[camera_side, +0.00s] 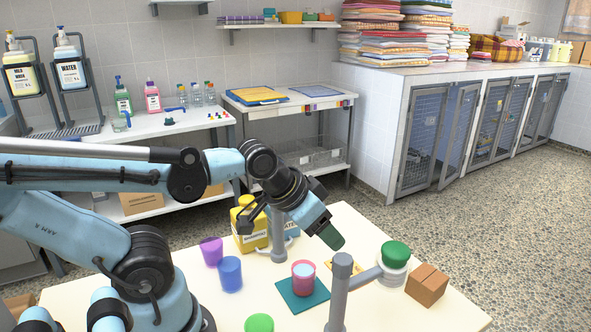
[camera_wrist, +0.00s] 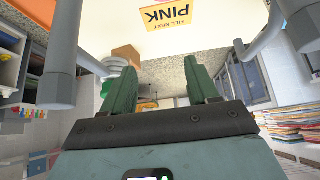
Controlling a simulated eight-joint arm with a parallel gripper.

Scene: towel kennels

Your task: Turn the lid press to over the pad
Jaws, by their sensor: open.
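The lid press appears to be the grey post (camera_side: 338,295) with a side arm reaching right to a white head with a green top (camera_side: 396,254). Its post (camera_wrist: 62,45) is at left in the wrist view, with the white stacked head (camera_wrist: 124,54) beside it. The teal pad (camera_side: 289,306) lies left of the post, and a pink cup (camera_side: 303,277) stands on it. The press head is away from the pad, on the far side of the post. My gripper (camera_side: 330,238) is above the table between pad and head; its green fingers (camera_wrist: 163,88) are apart and empty.
A second grey post (camera_side: 278,235) stands behind the pad near a yellow container (camera_side: 250,232). Purple (camera_side: 211,252) and blue (camera_side: 230,274) cups are left. A brown block (camera_side: 426,287) is right of the head. A yellow card reading "FILL NEXT PINK" (camera_wrist: 165,15) shows.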

